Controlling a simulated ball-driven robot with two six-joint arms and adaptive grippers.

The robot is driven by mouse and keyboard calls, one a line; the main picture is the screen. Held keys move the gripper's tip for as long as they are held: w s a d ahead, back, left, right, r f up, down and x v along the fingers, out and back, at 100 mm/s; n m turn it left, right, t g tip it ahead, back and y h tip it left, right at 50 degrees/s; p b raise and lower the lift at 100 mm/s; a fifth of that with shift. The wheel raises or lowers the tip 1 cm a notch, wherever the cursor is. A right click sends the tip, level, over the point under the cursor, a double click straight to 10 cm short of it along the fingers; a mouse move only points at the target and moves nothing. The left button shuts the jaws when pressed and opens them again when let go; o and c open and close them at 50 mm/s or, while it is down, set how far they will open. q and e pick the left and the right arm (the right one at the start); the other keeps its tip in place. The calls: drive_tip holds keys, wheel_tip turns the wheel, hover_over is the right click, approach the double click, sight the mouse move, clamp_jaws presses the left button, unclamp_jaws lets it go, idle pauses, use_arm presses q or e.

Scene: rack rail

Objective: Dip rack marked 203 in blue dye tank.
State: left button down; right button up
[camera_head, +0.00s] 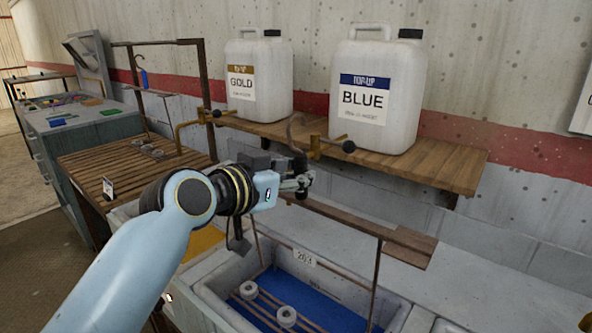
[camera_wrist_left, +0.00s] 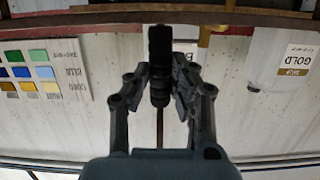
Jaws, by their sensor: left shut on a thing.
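The tag 203 (camera_head: 305,257) shows on a thin-barred rack at the back of a grey tank (camera_head: 225,285) holding blue liquid (camera_head: 335,300). White round pieces (camera_head: 287,315) sit on bars at the liquid's surface; I cannot tell how deep the rack is. My left gripper (camera_head: 299,180) is above the tank, shut on a dark ribbed grip (camera_wrist_left: 160,65), which stands between its fingers in the left wrist view. The grip's join to the rack is hidden. My right gripper is out of view.
A brown rail (camera_head: 345,217) on thin posts crosses above the tank. Behind it, a wooden shelf (camera_head: 440,168) holds BLUE (camera_head: 375,90) and GOLD (camera_head: 258,80) jugs, with brass taps (camera_head: 325,145) projecting near my gripper. A slatted bench (camera_head: 120,170) stands left.

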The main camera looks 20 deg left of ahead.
use_arm(q)
wheel_tip(320, 180, down, 10)
drive_tip(key=b, duration=0.7)
drive_tip(key=shift+r, duration=0.2)
idle(6.7)
